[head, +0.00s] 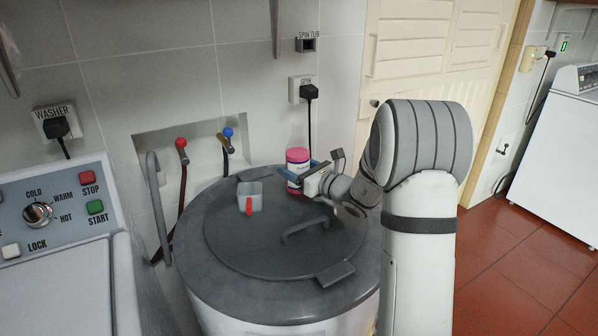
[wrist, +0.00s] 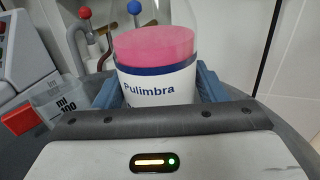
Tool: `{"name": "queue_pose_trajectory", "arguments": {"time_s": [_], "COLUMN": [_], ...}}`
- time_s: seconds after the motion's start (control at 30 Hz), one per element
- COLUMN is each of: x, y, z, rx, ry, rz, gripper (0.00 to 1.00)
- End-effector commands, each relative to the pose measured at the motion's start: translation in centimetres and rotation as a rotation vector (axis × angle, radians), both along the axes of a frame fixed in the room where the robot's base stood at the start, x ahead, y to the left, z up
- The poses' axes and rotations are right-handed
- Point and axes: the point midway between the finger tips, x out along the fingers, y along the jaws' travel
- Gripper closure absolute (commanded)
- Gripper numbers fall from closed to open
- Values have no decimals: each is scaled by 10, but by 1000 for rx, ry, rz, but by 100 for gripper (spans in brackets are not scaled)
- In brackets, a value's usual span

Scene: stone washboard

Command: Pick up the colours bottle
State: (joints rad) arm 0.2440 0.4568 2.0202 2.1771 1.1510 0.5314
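The colours bottle (head: 297,160) is pink with a white label and stands at the back of the round grey tub lid. In the wrist view the bottle (wrist: 158,75) shows a clear upper part, pink contents and a label reading "Pulimbra". My gripper (head: 306,178) reaches it from the right, with its blue fingers on either side of the bottle. In the wrist view the fingers (wrist: 160,88) flank the label closely. I cannot tell whether both press on it. The bottle's base is partly hidden by the gripper.
A clear measuring cup (head: 250,197) with a red handle stands left of the bottle on the tub lid (head: 240,245). The lid has a raised handle (head: 305,230). Red (head: 182,143) and blue (head: 228,133) taps and a tiled wall are close behind. A washer panel (head: 55,210) is at left.

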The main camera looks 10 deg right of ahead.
Motion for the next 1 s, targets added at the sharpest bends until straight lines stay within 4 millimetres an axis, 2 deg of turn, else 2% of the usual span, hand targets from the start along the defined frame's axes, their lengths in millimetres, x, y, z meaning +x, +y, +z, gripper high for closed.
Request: {"name": "queue_pose_trajectory", "arguments": {"time_s": [0.07,0.5,0.77,0.87,1.0], "x": [0,0,0,0,0], "y": [0,1,1,1,1], "z": [0,0,4,16,44], "rx": [0,0,0,-1,-1], "ry": [0,0,-4,-6,-8], "rz": [0,1,2,2,2], "gripper": [42,77,77,77,77]}}
